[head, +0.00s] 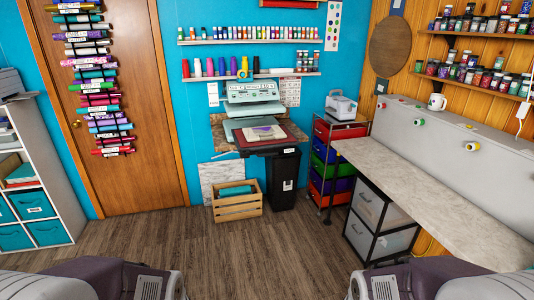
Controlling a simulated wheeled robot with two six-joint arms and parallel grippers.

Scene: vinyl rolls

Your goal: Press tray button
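A teal machine (253,92) with a raised lid stands at the back against the blue wall. A lighter teal tray-like panel (248,124) extends from its front. A dark red mat (262,143) with pale sheets lies in front of it on a small stand. The tray button is too small to tell apart on the machine. Parts of my two arms show at the bottom left and bottom right edges, far from the machine. My grippers' fingertips are not in view.
A wooden crate (237,204) and a black bin (284,178) stand below the machine. A rack of coloured drawers (334,165) and a long pale counter (432,200) stand to the right. A white shelf unit (40,180) is at left. The wooden floor (250,255) between is clear.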

